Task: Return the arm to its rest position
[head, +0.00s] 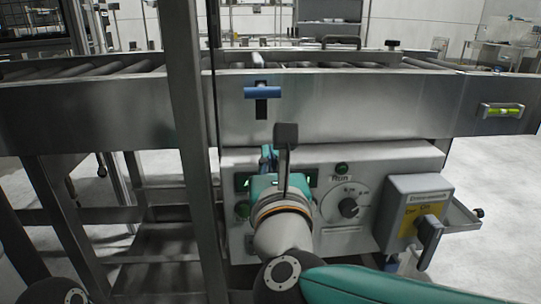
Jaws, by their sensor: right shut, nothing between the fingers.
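My right arm comes in from the bottom right, with a teal link and a pale wrist. My right gripper (285,138) points away from me, in front of the grey control panel (330,228). It is shut and empty. It covers part of the panel's left half, including part of a dark display. I cannot tell whether it touches the panel. My left gripper is not in view; only a dark round joint of mine shows at the bottom left.
A steel roller conveyor (380,105) crosses the view above the panel, with a blue handle (262,92) and a spirit level (502,111). A steel post (190,150) stands left of the gripper. The panel has a knob (348,207). A grey switch box (414,190) sits right.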

